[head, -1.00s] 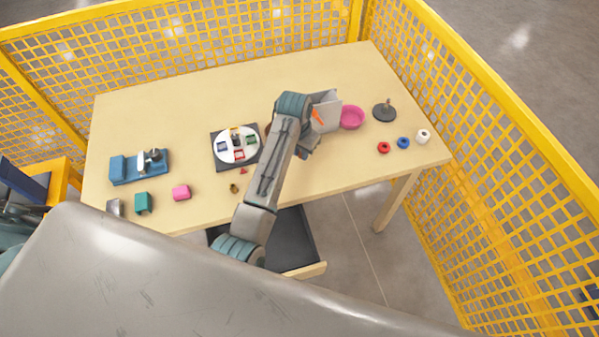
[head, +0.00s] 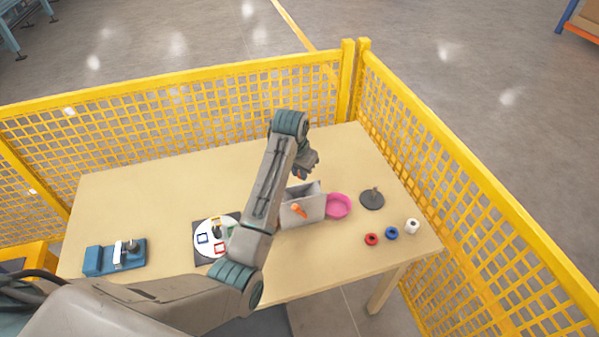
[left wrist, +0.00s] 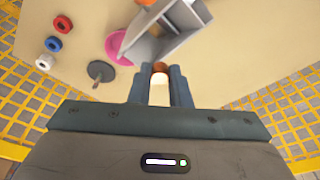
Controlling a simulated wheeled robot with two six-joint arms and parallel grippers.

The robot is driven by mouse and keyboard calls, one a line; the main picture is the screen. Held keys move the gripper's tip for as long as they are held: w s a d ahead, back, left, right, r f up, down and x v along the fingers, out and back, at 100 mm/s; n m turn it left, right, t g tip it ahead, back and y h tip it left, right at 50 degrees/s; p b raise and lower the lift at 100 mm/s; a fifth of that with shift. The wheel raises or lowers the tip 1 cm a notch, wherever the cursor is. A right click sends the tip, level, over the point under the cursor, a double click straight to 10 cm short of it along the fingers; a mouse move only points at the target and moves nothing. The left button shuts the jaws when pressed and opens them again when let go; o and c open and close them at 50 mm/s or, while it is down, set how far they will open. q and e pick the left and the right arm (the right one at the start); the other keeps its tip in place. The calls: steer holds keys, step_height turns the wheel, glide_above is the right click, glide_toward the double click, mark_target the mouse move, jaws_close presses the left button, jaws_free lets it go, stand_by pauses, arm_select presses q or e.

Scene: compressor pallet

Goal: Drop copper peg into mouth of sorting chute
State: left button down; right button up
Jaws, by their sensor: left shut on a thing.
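The sorting chute (head: 303,207) is a grey open-topped box with an orange mark on its front, right of the table's middle. In the left wrist view the chute (left wrist: 181,38) shows its open top and inner walls just beyond the fingertips. My left gripper (head: 302,174) is over the chute's back side in the head view. In the left wrist view its fingers (left wrist: 160,72) are shut on the copper peg (left wrist: 160,67), whose end shows between the tips. The peg appears apart from the chute. The head view does not show the peg clearly. My right gripper is not in view.
A pink bowl (head: 339,205) stands right beside the chute. Further right are a dark disc with a post (head: 372,198) and red (head: 371,239), blue (head: 391,233) and white (head: 412,226) rings. A white round tray (head: 213,230) and blue fixture (head: 115,257) are left. Yellow fencing (head: 190,125) encloses the table.

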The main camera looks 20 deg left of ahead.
mark_target(299, 177)
arm_select(q)
steer(key=shift+w+f, duration=0.15)
steer(key=shift+f, duration=0.8)
steer(key=shift+s+b+x, duration=0.25)
steer(key=shift+b+x, duration=0.3)
steer(key=shift+x, duration=0.65)
steer(key=shift+f, duration=0.7)
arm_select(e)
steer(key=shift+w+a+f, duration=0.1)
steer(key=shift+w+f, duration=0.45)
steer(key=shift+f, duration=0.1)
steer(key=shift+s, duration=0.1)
arm_select(q)
steer(key=c, duration=1.3)
jaws_free()
steer(key=shift+r, duration=0.15)
